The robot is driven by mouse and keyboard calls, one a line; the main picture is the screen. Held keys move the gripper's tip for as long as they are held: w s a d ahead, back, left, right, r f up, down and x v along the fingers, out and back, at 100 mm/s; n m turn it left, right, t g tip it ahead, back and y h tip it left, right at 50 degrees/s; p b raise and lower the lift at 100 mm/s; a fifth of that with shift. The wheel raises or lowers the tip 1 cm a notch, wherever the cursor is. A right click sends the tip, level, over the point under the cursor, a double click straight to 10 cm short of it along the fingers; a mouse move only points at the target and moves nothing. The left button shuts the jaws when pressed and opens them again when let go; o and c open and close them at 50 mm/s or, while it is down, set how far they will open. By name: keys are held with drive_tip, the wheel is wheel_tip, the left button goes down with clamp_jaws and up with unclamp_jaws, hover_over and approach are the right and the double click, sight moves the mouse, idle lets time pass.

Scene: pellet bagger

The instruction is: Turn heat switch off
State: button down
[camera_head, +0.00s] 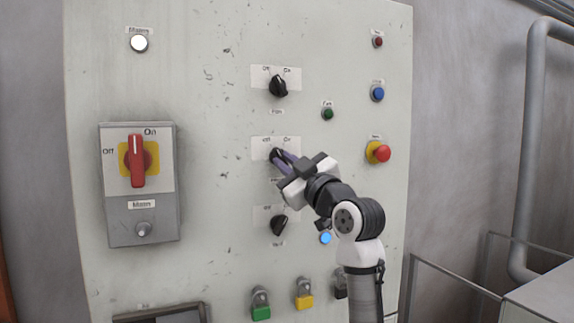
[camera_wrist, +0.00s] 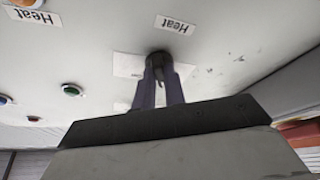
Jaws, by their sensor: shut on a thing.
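The heat switch is the middle of three black rotary knobs (camera_head: 273,155) on the pale panel, on a white plate marked Off at left and On at right. My gripper (camera_head: 283,158) reaches it from the lower right, its two purple-grey fingers shut on the knob. In the wrist view, which looks upside down, the fingers (camera_wrist: 160,85) close around the dark knob (camera_wrist: 158,58), with a "Heat" label (camera_wrist: 175,24) beside it. The fingers hide much of the knob, so I cannot tell which way it points.
Another black knob (camera_head: 278,86) is above and one (camera_head: 279,225) below. A lit blue lamp (camera_head: 325,238) is near my arm. A red main switch (camera_head: 137,160) is at left, a red emergency button (camera_head: 382,153) at right. Padlocks (camera_head: 304,298) hang below.

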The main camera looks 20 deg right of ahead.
drive_tip(key=c, duration=1.5)
unclamp_jaws()
drive_tip(key=shift+o, duration=0.2)
drive_tip(key=b+v, duration=0.4)
drive_tip(key=v, duration=1)
drive_tip(key=shift+b, duration=0.3)
